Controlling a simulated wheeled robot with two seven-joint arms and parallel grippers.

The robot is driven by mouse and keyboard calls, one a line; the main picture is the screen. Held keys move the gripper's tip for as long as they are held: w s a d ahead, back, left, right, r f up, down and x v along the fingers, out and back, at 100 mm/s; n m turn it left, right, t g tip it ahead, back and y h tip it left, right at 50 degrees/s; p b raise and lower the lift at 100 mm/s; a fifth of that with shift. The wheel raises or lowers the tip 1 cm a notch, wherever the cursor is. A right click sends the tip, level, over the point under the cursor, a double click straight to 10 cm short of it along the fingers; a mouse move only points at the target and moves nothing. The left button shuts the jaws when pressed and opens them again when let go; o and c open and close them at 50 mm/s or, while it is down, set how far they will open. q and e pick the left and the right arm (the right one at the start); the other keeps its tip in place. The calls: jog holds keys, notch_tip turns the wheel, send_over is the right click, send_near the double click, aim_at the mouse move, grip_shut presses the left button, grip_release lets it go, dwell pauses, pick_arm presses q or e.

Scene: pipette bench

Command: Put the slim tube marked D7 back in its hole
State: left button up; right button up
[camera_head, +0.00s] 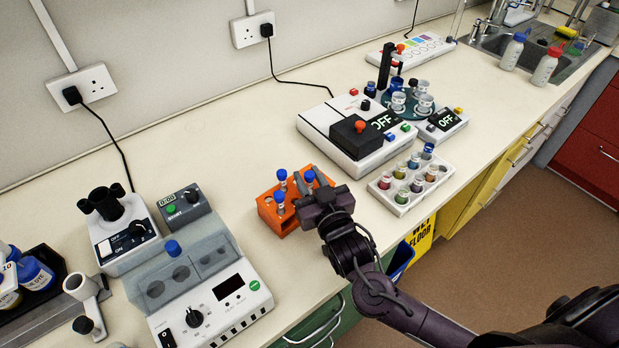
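An orange rack (268,212) stands on the bench in the middle of the view. Several slim tubes with blue caps show in or at it: one at the back (282,175), one at the front left (279,198) and one at the right (309,176). No D7 mark is legible at this size. My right gripper (308,180) is at the rack's right side, its dark fingers around or beside the right tube; I cannot tell whether they grip it. The gripper hides the rack's right part and any holes there. My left gripper is not in view.
A white tray of small coloured jars (398,207) stands right of the gripper, near the bench edge. A white device with an OFF display (340,160) is behind it. A grey-lidded machine (255,300) stands front left. Bare bench lies behind the rack.

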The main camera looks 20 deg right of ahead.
jog(key=o, duration=0.3)
jog(key=shift+s, duration=0.1)
jog(key=s+b, duration=0.2)
jog(key=s, duration=0.5)
jog(key=shift+s+d, duration=0.3)
jog(key=shift+d, duration=0.05)
